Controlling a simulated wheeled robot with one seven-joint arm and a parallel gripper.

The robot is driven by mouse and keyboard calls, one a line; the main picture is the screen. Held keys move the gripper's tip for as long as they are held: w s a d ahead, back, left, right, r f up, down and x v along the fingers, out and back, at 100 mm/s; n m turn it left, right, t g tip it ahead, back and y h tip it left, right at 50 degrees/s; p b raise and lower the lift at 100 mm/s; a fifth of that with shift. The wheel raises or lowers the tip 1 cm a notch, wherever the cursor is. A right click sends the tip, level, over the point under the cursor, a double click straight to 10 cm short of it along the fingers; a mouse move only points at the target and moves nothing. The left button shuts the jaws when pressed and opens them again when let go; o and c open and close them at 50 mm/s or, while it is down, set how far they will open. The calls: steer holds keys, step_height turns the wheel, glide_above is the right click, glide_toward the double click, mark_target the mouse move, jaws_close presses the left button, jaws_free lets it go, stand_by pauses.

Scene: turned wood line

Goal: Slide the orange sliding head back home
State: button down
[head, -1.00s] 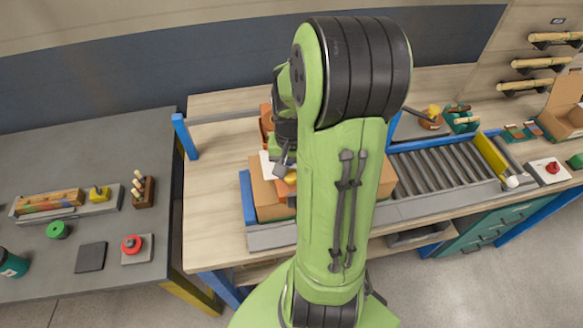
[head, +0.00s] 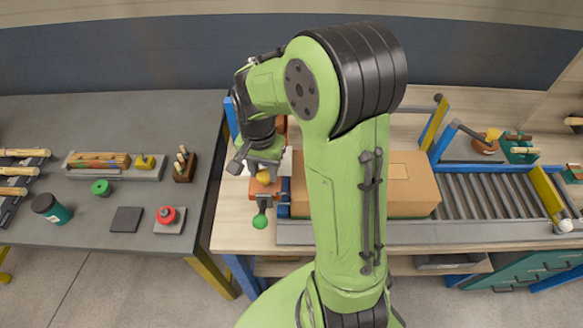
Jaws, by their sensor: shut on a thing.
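The orange sliding head (head: 270,189) is just left of the cardboard box, at the left end of the line. A yellow knob (head: 263,177) sits on it, and a green ball (head: 260,221) on a short dark stem projects from its front. My gripper (head: 262,174) is above the head, shut on its yellow knob. My own arm hides the middle of the box and part of the rail or frame behind the head.
A cardboard box (head: 408,183) lies on the line to the right, with the roller conveyor (head: 487,198) beyond it.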

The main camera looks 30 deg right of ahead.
steer(key=shift+w+a, duration=0.6)
steer(key=shift+a, duration=0.25)
steer(key=shift+w+a, duration=0.6)
steer(key=shift+a, duration=0.25)
steer(key=c, duration=1)
jaws_free()
steer(key=o, duration=0.3)
steer(key=shift+w+a, duration=0.1)
steer(key=shift+a, duration=0.05)
steer(key=shift+o, duration=0.2)
step_height(320, 180, up, 16)
steer(key=p, duration=0.2)
steer(key=shift+f, duration=0.1)
